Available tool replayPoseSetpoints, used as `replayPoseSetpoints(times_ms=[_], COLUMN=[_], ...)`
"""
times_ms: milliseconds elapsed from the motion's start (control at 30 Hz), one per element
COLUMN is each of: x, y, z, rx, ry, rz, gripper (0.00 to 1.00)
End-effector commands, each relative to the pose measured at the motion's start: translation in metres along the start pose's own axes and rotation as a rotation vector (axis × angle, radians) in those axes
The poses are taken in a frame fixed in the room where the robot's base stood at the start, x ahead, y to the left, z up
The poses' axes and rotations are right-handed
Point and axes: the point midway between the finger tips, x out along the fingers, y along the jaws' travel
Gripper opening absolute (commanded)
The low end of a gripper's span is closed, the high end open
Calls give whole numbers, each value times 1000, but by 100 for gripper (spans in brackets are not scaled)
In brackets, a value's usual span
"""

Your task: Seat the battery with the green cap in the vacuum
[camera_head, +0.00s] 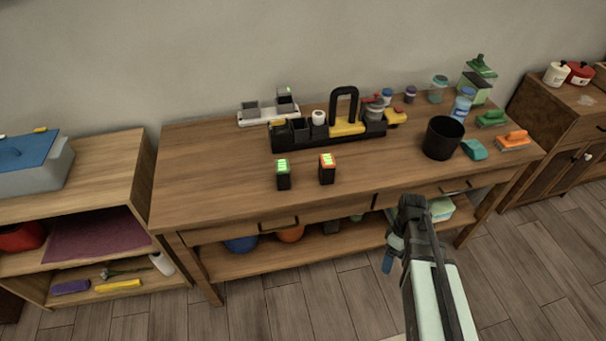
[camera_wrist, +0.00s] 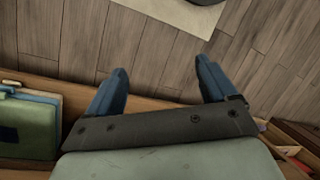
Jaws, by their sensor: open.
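The battery with the green cap (camera_head: 283,178) stands upright on the workbench, left of centre near the front. The vacuum (camera_head: 358,128) appears to be the long black and yellow unit with a black loop handle behind the batteries. Open dark bays show at its left end, but their insides are hard to make out. My gripper (camera_head: 391,250) is in front of the bench, below its top and right of the batteries. In the wrist view my gripper (camera_wrist: 163,72) has its two blue fingers wide apart with nothing between them.
A second battery with an orange-red cap (camera_head: 327,170) stands just right of the green-capped one. A grey-white dock (camera_head: 254,119) sits at the back. A black cup (camera_head: 442,139), jars and brushes crowd the right side. The bench's front left is clear.

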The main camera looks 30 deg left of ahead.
Motion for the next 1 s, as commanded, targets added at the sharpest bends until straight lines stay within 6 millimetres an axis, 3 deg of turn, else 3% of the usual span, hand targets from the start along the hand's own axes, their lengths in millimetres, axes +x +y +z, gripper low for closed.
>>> replayPoseSetpoints(times_ms=[33, 267, 567, 867, 1000], x=[-17, -86, -176, -265, -310], y=[1, -8, -37, -84, -117], z=[-13, -58, -110, -164, -203], rx=[-56, -312, -634, -930, -1033], ry=[4, 11, 10, -1, -7], rz=[16, 67, 131, 201, 242], gripper=[85, 85, 85, 85, 85])
